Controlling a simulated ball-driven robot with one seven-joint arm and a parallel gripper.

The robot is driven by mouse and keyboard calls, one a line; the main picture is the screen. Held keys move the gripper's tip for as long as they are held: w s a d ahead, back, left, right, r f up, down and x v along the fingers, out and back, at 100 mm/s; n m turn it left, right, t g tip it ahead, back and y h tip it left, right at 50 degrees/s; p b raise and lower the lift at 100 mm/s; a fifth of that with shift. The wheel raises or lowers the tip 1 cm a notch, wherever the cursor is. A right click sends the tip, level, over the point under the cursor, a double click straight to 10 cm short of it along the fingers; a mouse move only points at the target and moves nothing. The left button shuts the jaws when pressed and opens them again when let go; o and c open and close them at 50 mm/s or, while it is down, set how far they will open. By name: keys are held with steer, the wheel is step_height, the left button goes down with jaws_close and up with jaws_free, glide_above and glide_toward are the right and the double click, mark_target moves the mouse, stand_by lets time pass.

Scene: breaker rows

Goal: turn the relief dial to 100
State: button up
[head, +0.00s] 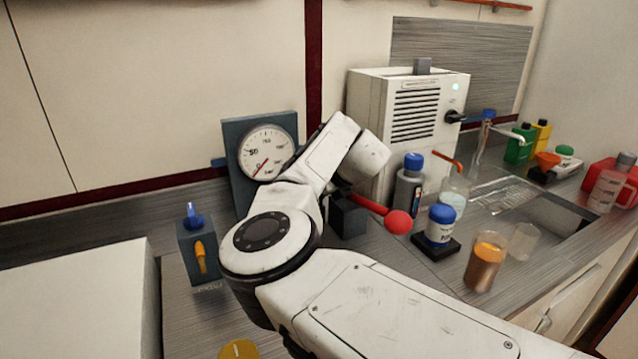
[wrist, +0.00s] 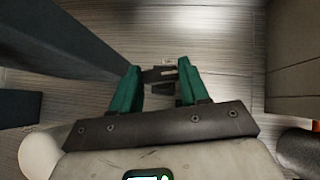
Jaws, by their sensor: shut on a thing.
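In the wrist view my gripper (wrist: 160,80) has two teal fingers closed on a small dark piece (wrist: 160,74) above the grey worktop. In the head view my arm hides the gripper. A round white gauge (head: 266,153) with a red needle pointing near 0 is on a dark upright panel (head: 232,132). A black block (head: 348,218) with a red ball-ended lever (head: 397,221) stands right of my arm.
A grey box with a blue knob (head: 193,216) and an orange lever (head: 201,257) stands at left. A white vented cabinet (head: 375,105) stands behind. Bottles, including a blue-capped grey one (head: 408,185), and an orange-brown jar (head: 485,265) crowd the right, beside a sink.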

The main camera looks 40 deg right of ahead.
stand_by(0.4)
steer(key=o, duration=0.8)
steer(key=v, duration=1)
steer(key=shift+s+d+r, duration=0.15)
steer(key=shift+s+r, duration=0.1)
steer(key=shift+r, duration=0.05)
